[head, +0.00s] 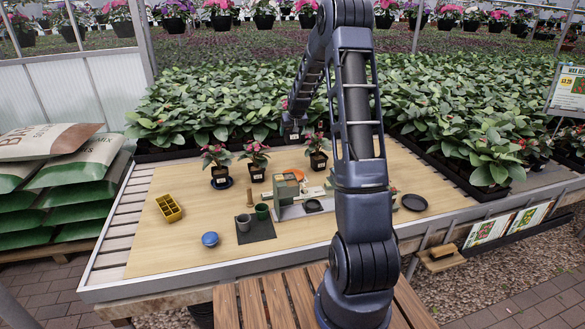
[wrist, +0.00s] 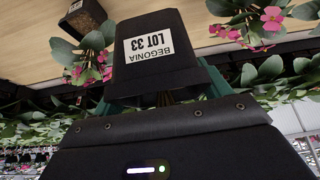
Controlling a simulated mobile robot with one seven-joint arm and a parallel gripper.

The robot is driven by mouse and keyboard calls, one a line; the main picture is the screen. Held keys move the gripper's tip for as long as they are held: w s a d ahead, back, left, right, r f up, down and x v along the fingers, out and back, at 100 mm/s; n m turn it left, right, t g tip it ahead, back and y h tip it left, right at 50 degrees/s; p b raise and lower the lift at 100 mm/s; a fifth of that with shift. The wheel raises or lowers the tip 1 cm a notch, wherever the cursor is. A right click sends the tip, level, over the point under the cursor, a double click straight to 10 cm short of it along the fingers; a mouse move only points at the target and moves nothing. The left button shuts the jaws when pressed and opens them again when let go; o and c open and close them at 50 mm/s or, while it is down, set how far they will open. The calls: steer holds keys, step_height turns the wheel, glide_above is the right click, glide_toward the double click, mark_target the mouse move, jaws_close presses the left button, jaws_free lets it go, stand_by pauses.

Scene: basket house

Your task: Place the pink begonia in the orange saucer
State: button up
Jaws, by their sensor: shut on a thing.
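My gripper (head: 293,128) is beyond the table's back edge in the head view, partly behind my arm. It is shut on a black pot labelled "BEGONIA LOT 33"; the wrist view shows this begonia pot (wrist: 150,45) upside down in the picture, between teal fingers. Its flowers cannot be told for certain there. Pink blooms (wrist: 258,22) show beside the pot.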

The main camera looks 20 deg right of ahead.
steer(key=shift+s+d+t, duration=0.2)
steer(key=shift+t, duration=0.5)
steer(key=shift+f, duration=0.35)
step_height(320, 180, down, 19)
steer(key=shift+f, duration=0.2)
steer(key=shift+f, duration=0.1)
steer(key=o, duration=1.2)
steer(key=shift+o, duration=0.2)
